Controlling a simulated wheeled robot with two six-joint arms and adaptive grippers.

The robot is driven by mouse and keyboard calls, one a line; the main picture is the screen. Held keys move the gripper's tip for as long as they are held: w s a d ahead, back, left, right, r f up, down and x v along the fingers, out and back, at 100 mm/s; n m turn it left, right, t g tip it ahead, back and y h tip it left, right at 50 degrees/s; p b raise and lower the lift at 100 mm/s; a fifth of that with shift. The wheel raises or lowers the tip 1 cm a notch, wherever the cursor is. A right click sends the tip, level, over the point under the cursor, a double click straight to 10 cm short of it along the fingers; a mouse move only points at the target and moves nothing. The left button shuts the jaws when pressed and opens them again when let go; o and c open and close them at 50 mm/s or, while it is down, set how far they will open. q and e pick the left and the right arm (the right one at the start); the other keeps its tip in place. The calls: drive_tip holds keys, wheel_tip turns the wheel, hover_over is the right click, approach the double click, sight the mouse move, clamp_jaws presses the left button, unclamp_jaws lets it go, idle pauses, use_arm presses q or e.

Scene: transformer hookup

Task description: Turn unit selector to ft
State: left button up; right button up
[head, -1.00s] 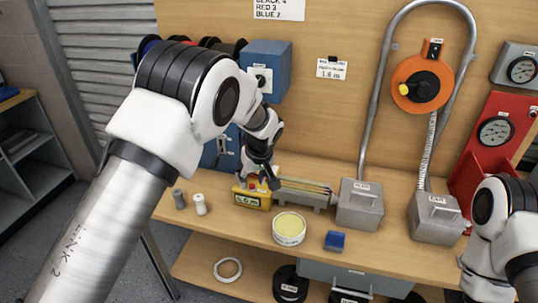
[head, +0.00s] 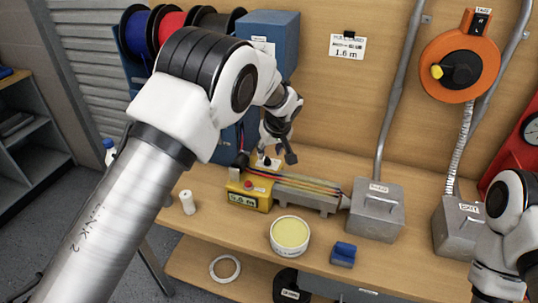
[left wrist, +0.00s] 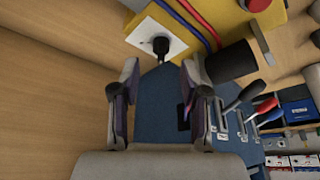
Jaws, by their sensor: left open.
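A yellow measuring box (head: 250,194) with a display and a red button (head: 248,187) sits on the bench. The left wrist view shows its yellow top (left wrist: 215,12), a white plate (left wrist: 150,38) and a black knob (left wrist: 161,46) on that plate; I cannot read any unit marks. My left gripper (head: 277,157) is above the back of the box, pointing down. In the left wrist view its open fingers (left wrist: 162,85) are empty, with the knob ahead of the gap, apart from both fingertips. My right arm shows at the right edge; its gripper is out of view.
Colored wires lie in a grey trough (head: 305,192) right of the box. A round yellow-topped tub (head: 290,235), a blue block (head: 343,254) and a white spool (head: 187,202) stand in front. Grey metal boxes (head: 375,212) are farther right. A blue cabinet (head: 272,40) rises behind.

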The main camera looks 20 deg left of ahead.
sight(268, 157)
use_arm(q)
drive_tip(key=x, duration=0.2)
drive_tip(key=shift+a+f, duration=0.15)
drive_tip(key=shift+f, duration=0.15)
drive_tip(key=shift+w+f, duration=0.25)
drive_tip(key=shift+f, duration=0.2)
drive_tip(key=shift+s+r, duration=0.1)
clamp_jaws()
